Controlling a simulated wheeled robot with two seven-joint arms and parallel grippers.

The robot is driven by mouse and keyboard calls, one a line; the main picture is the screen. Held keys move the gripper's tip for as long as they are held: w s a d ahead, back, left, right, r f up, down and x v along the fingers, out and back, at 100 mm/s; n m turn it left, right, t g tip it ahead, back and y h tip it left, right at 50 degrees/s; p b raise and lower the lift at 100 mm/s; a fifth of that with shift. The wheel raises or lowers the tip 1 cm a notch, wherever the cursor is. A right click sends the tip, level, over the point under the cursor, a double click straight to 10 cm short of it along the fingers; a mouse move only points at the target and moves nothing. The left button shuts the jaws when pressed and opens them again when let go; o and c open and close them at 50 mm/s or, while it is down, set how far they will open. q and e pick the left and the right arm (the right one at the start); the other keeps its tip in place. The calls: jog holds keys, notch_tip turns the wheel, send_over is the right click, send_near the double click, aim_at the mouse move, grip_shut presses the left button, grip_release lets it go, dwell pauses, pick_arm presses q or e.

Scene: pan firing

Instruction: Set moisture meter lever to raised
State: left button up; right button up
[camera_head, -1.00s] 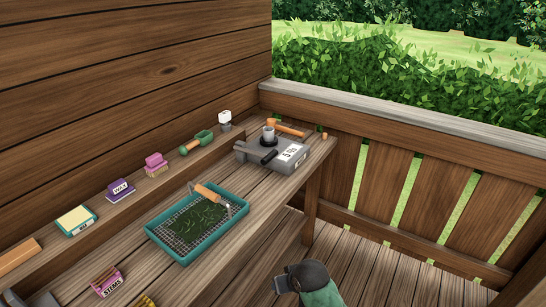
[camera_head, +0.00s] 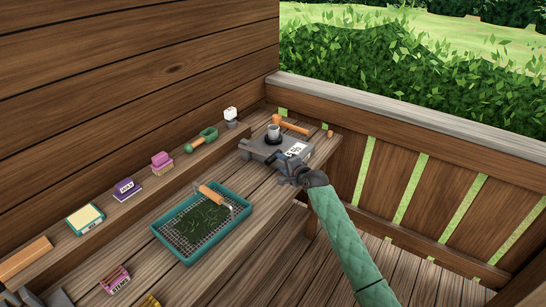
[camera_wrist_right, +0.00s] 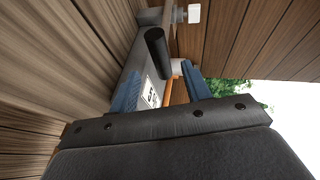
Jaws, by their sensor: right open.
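The moisture meter (camera_head: 258,150) is a grey box with a small cup on top and a white label, at the far end of the bench. Its black lever is mostly behind my right gripper in the head view. In the right wrist view the lever (camera_wrist_right: 158,52) shows as a thick black rod ahead of the fingers, near the label (camera_wrist_right: 150,92). My right gripper (camera_head: 286,160) is open at the meter's front right side. Its two blue fingers (camera_wrist_right: 162,88) stand apart with nothing held, and I cannot tell whether they touch the meter. My left gripper is not clearly seen.
A teal mesh tray (camera_head: 163,243) with green leaves and an orange-handled tool stands nearer on the bench. A wooden mallet (camera_head: 290,124) lies behind the meter. A shelf (camera_head: 143,190) with small boxes and a green scoop (camera_head: 203,140) runs along the wall.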

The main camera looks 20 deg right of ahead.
aim_at(275, 158)
jog(key=shift+w+a+p, duration=0.1)
jog(key=shift+w+p, duration=0.2)
jog(key=shift+w, duration=0.4)
jog(key=p+x, duration=0.1)
jog(key=x, duration=0.3)
jog(key=shift+w+a+f+p, duration=0.1)
jog(key=shift+w+p, duration=0.3)
pick_arm(q)
jog(key=s+a+f, duration=0.1)
jog(key=s+f, duration=0.1)
jog(key=s, duration=0.3)
jog(key=shift+s+a+f, duration=0.25)
jog(key=shift+s+a, duration=0.05)
jog(key=shift+a, duration=0.05)
pick_arm(e)
jog(key=shift+x, duration=0.8)
jog(key=shift+f, duration=0.15)
grip_shut()
